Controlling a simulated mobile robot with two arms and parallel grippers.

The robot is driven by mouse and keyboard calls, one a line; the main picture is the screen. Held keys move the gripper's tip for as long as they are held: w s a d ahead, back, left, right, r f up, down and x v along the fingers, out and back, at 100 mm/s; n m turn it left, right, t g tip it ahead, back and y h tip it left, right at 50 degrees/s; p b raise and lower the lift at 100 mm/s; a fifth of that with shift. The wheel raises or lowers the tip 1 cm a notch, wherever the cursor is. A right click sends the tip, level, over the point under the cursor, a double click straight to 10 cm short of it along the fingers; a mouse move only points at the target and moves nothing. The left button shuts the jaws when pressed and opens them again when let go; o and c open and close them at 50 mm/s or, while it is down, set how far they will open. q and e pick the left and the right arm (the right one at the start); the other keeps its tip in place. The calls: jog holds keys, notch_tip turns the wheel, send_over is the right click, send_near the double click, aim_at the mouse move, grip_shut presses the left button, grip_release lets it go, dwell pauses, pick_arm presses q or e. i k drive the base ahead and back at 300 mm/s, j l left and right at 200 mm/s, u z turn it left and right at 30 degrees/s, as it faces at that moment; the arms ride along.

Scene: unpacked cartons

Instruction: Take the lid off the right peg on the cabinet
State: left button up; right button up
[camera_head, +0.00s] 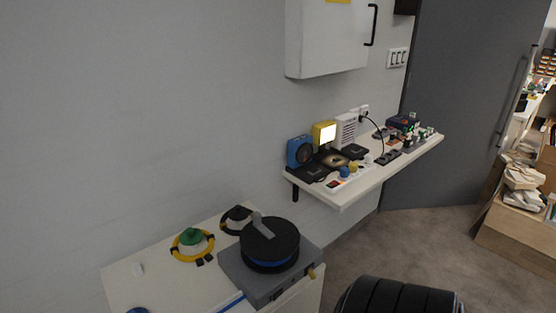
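A white cabinet (130,285) stands at lower left against the wall. On its top, a grey box-shaped device (262,289) carries a round black lid-like piece (268,238) with a grey handle bar and a blue band around its lower side. I cannot make out a peg under it. To its left lie a yellow ring around a green piece (190,236) and a dark ring with a black piece (237,214); these may sit on pegs, but I cannot tell. Neither gripper shows.
A wall shelf (345,203) to the right holds several small devices and juts out. A white wall cabinet (325,45) hangs above. A grey door (460,100) and cartons (520,230) stand at right. Brown floor (400,250) is open between. A black ribbed shape is at bottom.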

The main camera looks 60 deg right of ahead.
aim_at(238, 213)
jog(key=z, duration=1.55)
